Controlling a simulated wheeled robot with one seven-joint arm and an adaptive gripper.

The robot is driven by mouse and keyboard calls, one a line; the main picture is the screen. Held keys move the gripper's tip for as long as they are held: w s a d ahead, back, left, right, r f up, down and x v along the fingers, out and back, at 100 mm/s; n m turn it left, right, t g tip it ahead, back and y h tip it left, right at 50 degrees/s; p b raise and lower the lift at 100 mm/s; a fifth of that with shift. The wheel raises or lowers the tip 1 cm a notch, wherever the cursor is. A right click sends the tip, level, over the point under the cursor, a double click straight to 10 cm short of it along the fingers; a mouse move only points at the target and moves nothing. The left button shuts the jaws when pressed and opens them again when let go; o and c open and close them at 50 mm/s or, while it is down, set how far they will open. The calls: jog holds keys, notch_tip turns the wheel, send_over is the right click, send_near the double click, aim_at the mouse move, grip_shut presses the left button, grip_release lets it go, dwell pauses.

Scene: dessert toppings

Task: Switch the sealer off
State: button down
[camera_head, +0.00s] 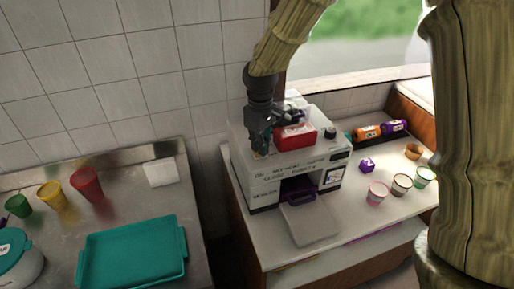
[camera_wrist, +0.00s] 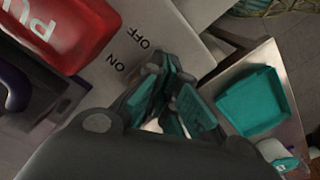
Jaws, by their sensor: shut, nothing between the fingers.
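The sealer (camera_head: 262,187) is a white boxy machine on the right counter, with printed lettering on its front and a red block on top. My gripper (camera_head: 261,150) is shut and empty, pointing down at the left part of the sealer's top. In the wrist view my gripper (camera_wrist: 168,80) shows teal finger pads, beside the black ON label (camera_wrist: 116,66) and OFF label (camera_wrist: 138,38) on the sealer's pale top. The switch itself is hidden behind the fingers, so I cannot tell its position or whether I touch it.
The red block (camera_head: 296,136) stands close right of my gripper; it also shows in the wrist view (camera_wrist: 62,30). A teal tray (camera_head: 133,254) lies on the left counter, across a gap.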

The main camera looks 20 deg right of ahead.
jog(key=shift+r+p, duration=2.95)
jog(key=shift+r, duration=0.5)
